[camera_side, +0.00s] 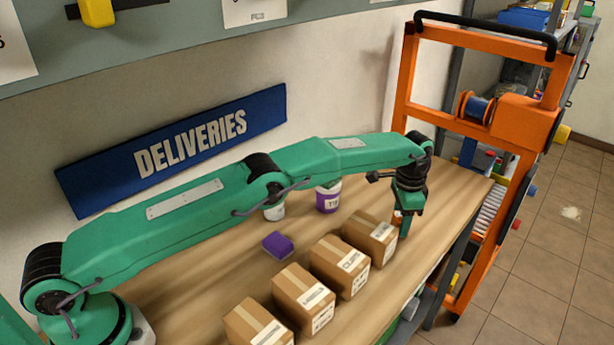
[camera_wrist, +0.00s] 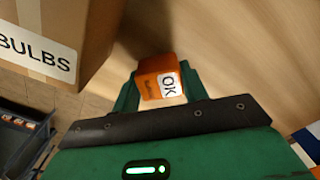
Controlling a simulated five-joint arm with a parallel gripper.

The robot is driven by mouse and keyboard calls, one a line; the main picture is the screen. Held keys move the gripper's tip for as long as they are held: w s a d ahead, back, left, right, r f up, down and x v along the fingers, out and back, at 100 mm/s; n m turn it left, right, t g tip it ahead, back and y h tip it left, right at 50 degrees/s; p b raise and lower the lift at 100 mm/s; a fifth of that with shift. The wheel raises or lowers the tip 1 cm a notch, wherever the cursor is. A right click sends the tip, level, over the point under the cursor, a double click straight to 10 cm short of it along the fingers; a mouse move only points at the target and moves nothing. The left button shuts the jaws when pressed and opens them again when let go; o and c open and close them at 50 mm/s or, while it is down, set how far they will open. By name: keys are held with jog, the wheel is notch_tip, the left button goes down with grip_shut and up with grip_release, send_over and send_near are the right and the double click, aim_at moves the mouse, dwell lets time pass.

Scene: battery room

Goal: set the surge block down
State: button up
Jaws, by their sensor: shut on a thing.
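The surge block (camera_wrist: 163,80), an orange block with a white "OK" label, sits between the two green fingers of my gripper (camera_wrist: 160,92) in the wrist view. My gripper is shut on it. In the side view my gripper (camera_side: 406,222) points down over the right end of the wooden table (camera_side: 210,268), just right of the nearest cardboard box. The block cannot be made out in the side view. I cannot tell whether the block touches the table.
Several cardboard boxes stand in a row, the closest (camera_side: 370,238) beside my gripper; a box marked "BULBS" (camera_wrist: 60,40) is close in the wrist view. A purple block (camera_side: 278,245) and a purple-and-white tub (camera_side: 328,198) stand behind. An orange frame (camera_side: 482,215) rises beyond the table's right edge.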

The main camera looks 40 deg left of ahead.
jog(key=shift+f, duration=0.55)
jog(key=o, duration=1.1)
jog(key=shift+r, duration=3.85)
